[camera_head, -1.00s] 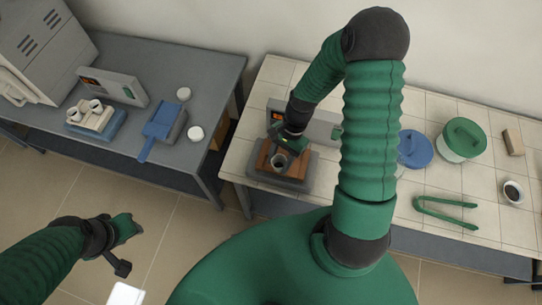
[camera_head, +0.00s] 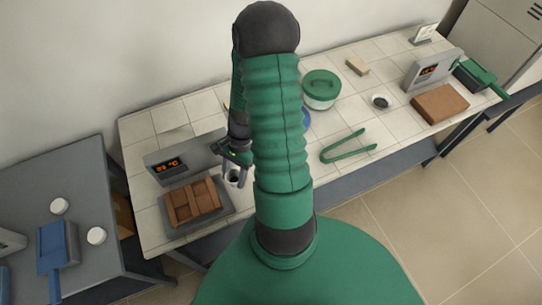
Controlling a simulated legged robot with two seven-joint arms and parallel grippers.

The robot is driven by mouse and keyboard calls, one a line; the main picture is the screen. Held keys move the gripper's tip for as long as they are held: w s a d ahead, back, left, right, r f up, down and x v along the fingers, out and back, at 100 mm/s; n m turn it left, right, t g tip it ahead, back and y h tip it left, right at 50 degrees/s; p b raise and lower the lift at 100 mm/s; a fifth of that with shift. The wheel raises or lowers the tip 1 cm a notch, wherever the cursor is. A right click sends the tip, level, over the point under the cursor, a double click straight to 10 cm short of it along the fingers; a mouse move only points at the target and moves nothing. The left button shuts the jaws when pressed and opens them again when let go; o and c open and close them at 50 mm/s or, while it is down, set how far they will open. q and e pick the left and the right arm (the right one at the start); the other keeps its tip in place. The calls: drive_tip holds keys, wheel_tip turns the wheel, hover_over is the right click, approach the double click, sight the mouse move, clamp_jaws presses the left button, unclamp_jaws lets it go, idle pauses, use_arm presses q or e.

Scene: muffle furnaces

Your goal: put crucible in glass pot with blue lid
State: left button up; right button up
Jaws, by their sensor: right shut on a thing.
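My right gripper (camera_head: 236,165) is shut on a small crucible (camera_head: 233,180), a light cup with a dark inside. It holds the crucible beside the right end of a brown block rack (camera_head: 192,203) on a grey device with a lit display (camera_head: 167,167). The height of the crucible above the table is hard to tell. The glass pot with the blue lid (camera_head: 306,119) stands on the tiled table, and my right arm hides nearly all of it; only a sliver of blue shows right of the arm. My left gripper is out of view.
A pot with a green lid (camera_head: 321,88) stands behind the blue one. Green tongs (camera_head: 348,146) lie in front. A small dark-filled dish (camera_head: 381,102), a tan block (camera_head: 357,66) and a second device with a brown block (camera_head: 440,103) stand farther right.

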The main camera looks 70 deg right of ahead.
drive_tip(key=s+d+m+t+h, duration=0.1)
drive_tip(key=s+d+m, duration=0.25)
drive_tip(key=d, duration=0.25)
drive_tip(key=s+d+m+t+h+p, duration=0.1)
drive_tip(key=s+d+m, duration=0.1)
drive_tip(key=d+m, duration=0.35)
drive_tip(key=s+d+m+t, duration=0.1)
drive_tip(key=s+d+m, duration=0.15)
drive_tip(key=d, duration=0.45)
drive_tip(key=shift+n+h, duration=0.25)
drive_tip(key=shift+h, duration=0.05)
drive_tip(key=f, duration=0.3)
drive_tip(key=f+p, duration=0.1)
drive_tip(key=f, duration=0.6)
drive_tip(key=shift+s+d, duration=0.3)
drive_tip(key=shift+s, duration=0.1)
drive_tip(key=shift+a, duration=0.15)
drive_tip(key=o, duration=1.3)
drive_tip(key=shift+a, duration=0.1)
